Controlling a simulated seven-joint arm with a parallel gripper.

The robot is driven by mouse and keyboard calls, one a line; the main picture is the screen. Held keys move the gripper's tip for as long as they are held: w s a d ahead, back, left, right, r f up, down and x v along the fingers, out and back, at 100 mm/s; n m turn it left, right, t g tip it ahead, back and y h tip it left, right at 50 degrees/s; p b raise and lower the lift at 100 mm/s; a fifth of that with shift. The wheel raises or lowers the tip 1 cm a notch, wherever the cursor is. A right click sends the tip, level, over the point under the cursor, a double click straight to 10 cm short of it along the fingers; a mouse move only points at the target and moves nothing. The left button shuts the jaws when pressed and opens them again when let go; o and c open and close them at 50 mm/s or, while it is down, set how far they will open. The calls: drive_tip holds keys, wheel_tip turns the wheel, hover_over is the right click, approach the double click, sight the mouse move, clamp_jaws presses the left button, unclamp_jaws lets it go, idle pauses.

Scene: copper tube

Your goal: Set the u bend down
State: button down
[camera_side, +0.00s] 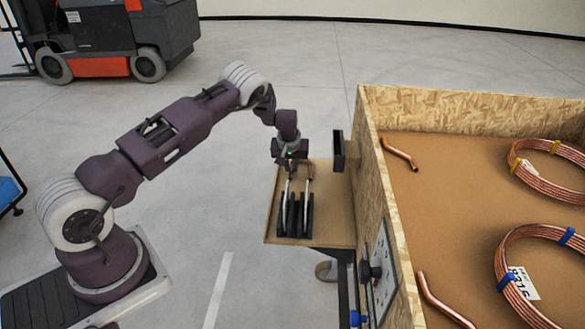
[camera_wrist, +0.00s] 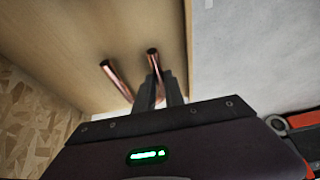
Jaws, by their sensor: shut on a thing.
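My gripper (camera_side: 291,168) is low over a small wooden shelf, pointing down, with its fingers closed on a copper tube, the u bend (camera_wrist: 154,64). In the wrist view this tube's open end shows just beyond the fingertips. A second copper tube end (camera_wrist: 117,80) lies to its left, outside the fingers. I cannot tell whether both ends belong to one bent piece. In the side view, copper tubing (camera_side: 308,175) stands at the black rack (camera_side: 293,222) on the shelf, close beside the gripper. Whether the held tube touches the rack is hidden.
The wooden shelf (camera_side: 262,238) is fixed to a chipboard crate (camera_side: 384,215) on its right. A black upright block (camera_side: 338,150) stands near the crate wall. In the crate lie copper coils (camera_side: 545,168) and bent tubes (camera_side: 400,154). Open floor lies left of the shelf.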

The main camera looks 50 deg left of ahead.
drive_tip(key=shift+f, duration=0.15)
drive_tip(key=shift+f, duration=0.1)
drive_tip(key=c, duration=1.4)
unclamp_jaws()
drive_tip(key=shift+c, duration=0.2)
